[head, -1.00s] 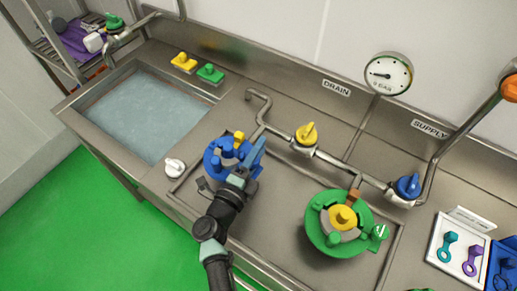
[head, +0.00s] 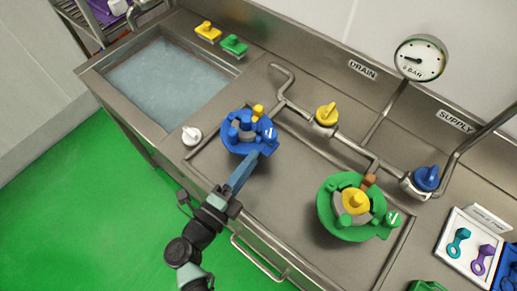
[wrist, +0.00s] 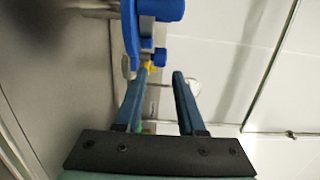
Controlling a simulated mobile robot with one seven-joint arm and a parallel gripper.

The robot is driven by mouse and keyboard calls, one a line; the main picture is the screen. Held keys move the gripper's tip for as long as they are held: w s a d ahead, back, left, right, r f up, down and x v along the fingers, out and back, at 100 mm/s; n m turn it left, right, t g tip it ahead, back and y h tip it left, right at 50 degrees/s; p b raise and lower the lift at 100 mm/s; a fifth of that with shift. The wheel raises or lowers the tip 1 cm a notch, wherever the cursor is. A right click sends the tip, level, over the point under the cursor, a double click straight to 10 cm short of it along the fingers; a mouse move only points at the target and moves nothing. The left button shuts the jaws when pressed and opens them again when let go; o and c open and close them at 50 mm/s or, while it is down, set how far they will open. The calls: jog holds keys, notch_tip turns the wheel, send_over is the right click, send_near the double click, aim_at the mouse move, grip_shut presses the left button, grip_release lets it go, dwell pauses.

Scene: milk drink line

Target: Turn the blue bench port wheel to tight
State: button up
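The blue bench port wheel (head: 233,148) sits on the steel bench, left of the green wheel. It has blue knobs, a grey centre, a yellow piece at its back and a blue tab with a white mark (head: 269,134) on its right. My gripper (head: 262,154) reaches up from the front to the wheel's front right edge. In the wrist view my gripper (wrist: 162,70) has its two blue fingers apart, with nothing clearly held between them. Blue wheel parts (wrist: 163,9) show beyond the left finger's tip. I cannot tell whether that finger touches the wheel.
A green wheel (head: 336,222) with a yellow centre stands to the right. Pipes with a yellow valve (head: 327,113) and a blue valve (head: 426,178) run behind. A white knob (head: 191,135) is at left, beside the water-filled sink (head: 165,80). The gauge (head: 421,58) needle points left.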

jog(key=shift+s+a, duration=0.15)
jog(key=shift+s, duration=0.1)
jog(key=o, duration=0.5)
jog(key=shift+w+d+f+n+b, duration=0.15)
jog(key=shift+d+n+b, duration=0.15)
jog(key=shift+b, duration=0.15)
jog(key=shift+c, duration=0.2)
jog(key=shift+o, duration=0.3)
jog(key=d+n+t+y+b, duration=0.1)
jog(key=n, duration=0.1)
jog(key=d+n+y+b, duration=0.1)
jog(key=n+b, duration=0.1)
jog(key=w+d+n+t+y+b, duration=0.1)
jog(key=b, duration=0.1)
jog(key=shift+w+r+n+t, duration=0.1)
jog(key=shift+r+n+t, duration=0.1)
jog(key=shift+n+t, duration=0.15)
jog(key=n+y+b, duration=0.8)
jog(key=n+b, duration=0.1)
jog(key=n, duration=1)
send_near(271, 141)
jog(key=w+p, duration=0.1)
jog(key=w, duration=0.3)
jog(key=w+a+p, duration=0.1)
jog(key=w, duration=0.2)
jog(key=w+p, duration=0.2)
jog(key=w, duration=0.2)
jog(key=shift+w+a+r, duration=0.2)
jog(key=shift+w+r, duration=0.1)
